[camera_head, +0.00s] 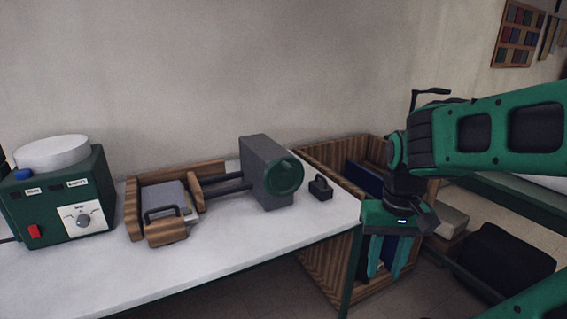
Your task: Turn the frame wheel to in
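A dark green round wheel (286,176) sits on the front face of a grey block (257,160) on the white table. I take it to be the frame wheel; its turn position cannot be read. Two dark rods (225,184) run from the block to a wooden holder (134,205) with grey sheets in it. My gripper (386,272) points down to the right of the table edge, well apart from the wheel. Its two teal fingers are apart with nothing seen between them.
A green machine (60,200) with a dial and red switch stands at the table's left. A small black handled block (320,187) sits right of the wheel. A wooden crate (330,262) stands beyond the table's right edge. The table front (240,243) is clear.

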